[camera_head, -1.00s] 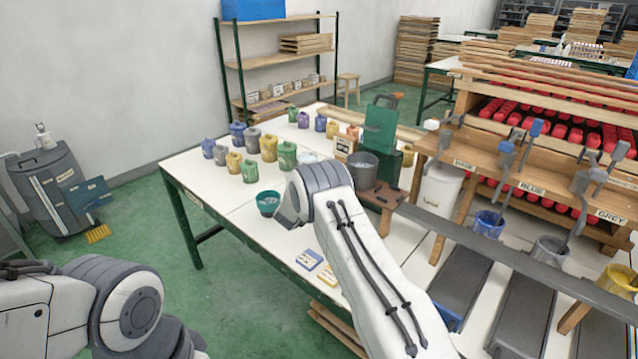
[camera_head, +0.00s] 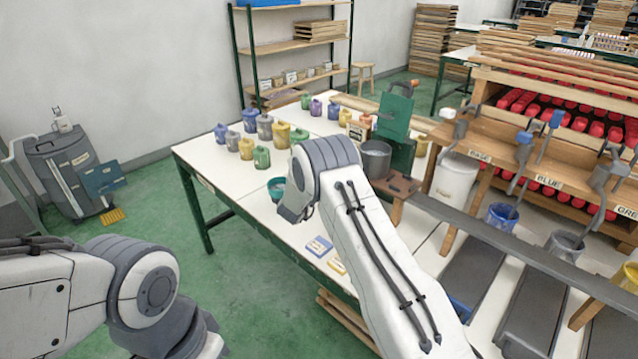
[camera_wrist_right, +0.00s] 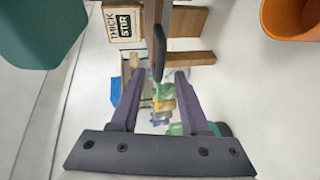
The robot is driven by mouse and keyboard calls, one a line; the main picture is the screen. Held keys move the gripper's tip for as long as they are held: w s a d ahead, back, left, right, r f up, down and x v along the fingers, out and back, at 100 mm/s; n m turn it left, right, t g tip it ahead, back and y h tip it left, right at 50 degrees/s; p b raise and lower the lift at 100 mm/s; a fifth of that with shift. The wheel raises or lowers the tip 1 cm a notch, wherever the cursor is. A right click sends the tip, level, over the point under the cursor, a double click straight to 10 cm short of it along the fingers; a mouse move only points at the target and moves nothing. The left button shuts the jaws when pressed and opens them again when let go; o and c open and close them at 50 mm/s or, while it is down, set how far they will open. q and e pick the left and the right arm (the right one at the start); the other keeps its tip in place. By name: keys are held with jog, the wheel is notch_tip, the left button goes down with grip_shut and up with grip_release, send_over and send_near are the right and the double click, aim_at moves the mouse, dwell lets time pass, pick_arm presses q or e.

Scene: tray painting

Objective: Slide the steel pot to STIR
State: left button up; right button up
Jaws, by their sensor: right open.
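The steel pot (camera_head: 375,163) is a grey open pot on a brown wooden stand at the table's far right part, in front of a green upright panel. A small STIR sign (camera_head: 356,131) stands just left of and behind it; the wrist view shows a sign reading THICK STIR (camera_wrist_right: 124,21). My right arm reaches over the table and hides its gripper in the head view. In the right wrist view my right gripper (camera_wrist_right: 159,76) is open, its fingers apart. A dark-tipped brown piece, not clearly identifiable, shows between and beyond the fingers. My left gripper is outside the frames.
Several coloured jugs (camera_head: 247,149) stand on the white table's left part. A teal bowl (camera_head: 275,184) is partly behind my right arm. A long grey rail (camera_head: 500,238) crosses to the right, near a white bucket (camera_head: 455,178). An orange container (camera_wrist_right: 291,20) shows in the wrist view.

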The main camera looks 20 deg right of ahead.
jog(key=v, duration=0.6)
